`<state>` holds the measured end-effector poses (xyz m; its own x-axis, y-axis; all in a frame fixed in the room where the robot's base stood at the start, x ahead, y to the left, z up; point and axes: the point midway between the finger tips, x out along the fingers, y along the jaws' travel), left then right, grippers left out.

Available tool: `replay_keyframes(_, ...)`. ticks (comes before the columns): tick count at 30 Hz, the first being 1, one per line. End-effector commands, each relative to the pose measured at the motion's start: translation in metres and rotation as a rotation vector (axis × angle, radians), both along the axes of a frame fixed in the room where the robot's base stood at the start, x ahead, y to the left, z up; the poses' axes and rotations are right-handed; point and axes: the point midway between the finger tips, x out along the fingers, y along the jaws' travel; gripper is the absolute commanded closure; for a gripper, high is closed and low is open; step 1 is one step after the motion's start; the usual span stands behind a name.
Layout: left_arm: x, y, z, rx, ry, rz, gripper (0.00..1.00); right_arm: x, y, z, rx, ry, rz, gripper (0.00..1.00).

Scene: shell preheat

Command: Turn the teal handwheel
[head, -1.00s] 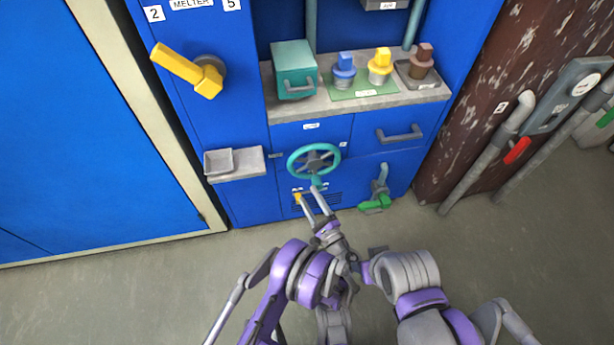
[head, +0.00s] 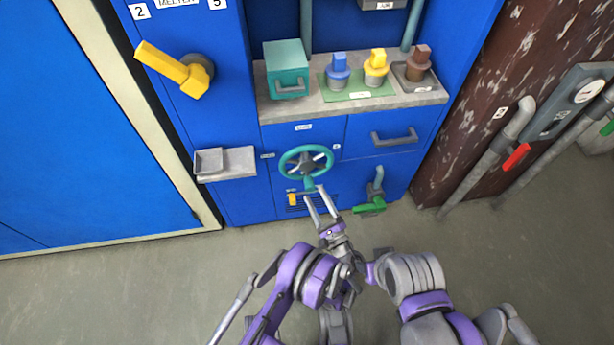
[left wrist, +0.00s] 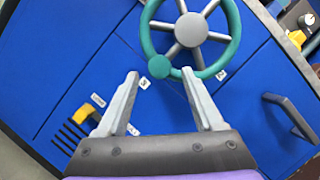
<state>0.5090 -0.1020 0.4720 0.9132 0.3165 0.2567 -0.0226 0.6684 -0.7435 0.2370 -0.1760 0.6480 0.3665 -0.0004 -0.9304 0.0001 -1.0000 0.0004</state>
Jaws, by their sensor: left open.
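The teal handwheel (head: 306,162) is mounted on the front of the blue cabinet, with a grey hub and spokes and a teal knob at the lower rim. It also shows at the top of the left wrist view (left wrist: 233,22), with its round knob (left wrist: 149,120) between and beyond my fingertips. My left gripper (head: 319,198) is open and empty, just below the wheel in the head view. In the left wrist view its two fingers (left wrist: 160,80) stand apart; I cannot tell whether one touches the rim. My right gripper is not in view.
A yellow lever (head: 173,68) is at upper left, above a small shelf with a grey tray (head: 208,161). The grey counter (head: 310,108) holds a teal box and several colored plugs. A green-handled valve (head: 369,208) sits lower right. The floor before the cabinet is clear.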

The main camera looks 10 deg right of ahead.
Motion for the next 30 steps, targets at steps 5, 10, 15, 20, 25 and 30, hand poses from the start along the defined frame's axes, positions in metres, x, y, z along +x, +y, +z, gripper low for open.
replay_keyframes(5,0.034,0.012,0.009,0.001,0.000,0.003,0.31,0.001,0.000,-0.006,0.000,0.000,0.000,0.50)
replay_keyframes(10,0.059,0.021,0.016,0.001,0.000,0.002,0.31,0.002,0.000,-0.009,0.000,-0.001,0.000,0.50)
replay_keyframes(15,0.072,0.025,0.020,0.000,0.001,-0.001,0.31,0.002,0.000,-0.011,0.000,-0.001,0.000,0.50)
replay_keyframes(20,0.075,0.026,0.021,-0.001,0.000,-0.001,0.31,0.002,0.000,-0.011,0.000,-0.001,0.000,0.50)
replay_keyframes(25,0.075,0.026,0.021,0.000,0.001,-0.001,0.31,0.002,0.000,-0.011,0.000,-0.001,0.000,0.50)
replay_keyframes(30,0.075,0.026,0.021,0.000,0.001,-0.001,0.62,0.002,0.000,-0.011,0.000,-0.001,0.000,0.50)
